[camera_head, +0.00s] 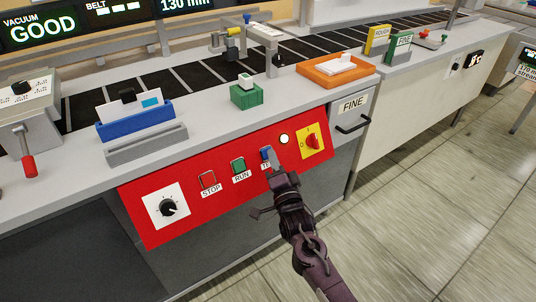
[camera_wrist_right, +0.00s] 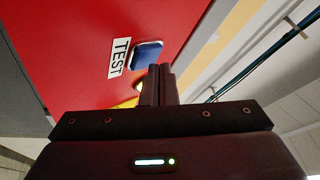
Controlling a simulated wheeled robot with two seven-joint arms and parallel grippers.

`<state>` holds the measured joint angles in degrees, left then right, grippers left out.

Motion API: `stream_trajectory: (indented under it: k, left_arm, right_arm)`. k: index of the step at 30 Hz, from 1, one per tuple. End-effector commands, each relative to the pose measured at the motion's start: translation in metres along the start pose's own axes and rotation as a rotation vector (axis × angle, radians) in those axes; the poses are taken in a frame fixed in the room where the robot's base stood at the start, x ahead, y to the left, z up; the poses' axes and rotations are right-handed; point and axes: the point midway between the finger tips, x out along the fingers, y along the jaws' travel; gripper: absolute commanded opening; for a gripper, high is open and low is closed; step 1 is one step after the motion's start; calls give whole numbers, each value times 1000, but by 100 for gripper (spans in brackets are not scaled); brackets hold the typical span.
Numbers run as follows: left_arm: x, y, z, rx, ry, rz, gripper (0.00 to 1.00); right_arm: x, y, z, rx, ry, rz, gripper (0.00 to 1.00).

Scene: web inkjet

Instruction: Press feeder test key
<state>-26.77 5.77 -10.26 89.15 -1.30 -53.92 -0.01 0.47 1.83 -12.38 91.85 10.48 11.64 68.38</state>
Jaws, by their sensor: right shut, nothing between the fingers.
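The blue test key (camera_head: 265,153) is on the sloped red control panel (camera_head: 222,196), between the green RUN key (camera_head: 238,166) and the yellow switch plate. My right gripper (camera_head: 274,160) is shut and empty, with its tips over or just beside the test key in the head view, hiding part of it and of its label. In the right wrist view the blue test key (camera_wrist_right: 147,53) sits just beyond the shut fingertips (camera_wrist_right: 160,70), with the TEST label (camera_wrist_right: 119,58) to its left. I cannot tell whether the tips touch the key. My left gripper is not in view.
The panel also has a red STOP key (camera_head: 208,179), a black dial (camera_head: 167,208), a lit round lamp (camera_head: 284,139) and a red-and-yellow rotary switch (camera_head: 312,141). A drawer marked FINE with a black handle (camera_head: 352,124) is to the right. Open floor (camera_head: 430,190) lies at the right.

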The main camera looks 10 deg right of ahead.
Motion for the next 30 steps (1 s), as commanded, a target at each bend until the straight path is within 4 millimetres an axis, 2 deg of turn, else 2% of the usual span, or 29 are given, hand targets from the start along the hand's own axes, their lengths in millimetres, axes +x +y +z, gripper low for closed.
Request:
stream_trajectory:
  k: [30]
  left_arm:
    - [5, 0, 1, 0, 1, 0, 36]
  right_arm:
    - [6, 4, 4, 1, 1, 0, 0]
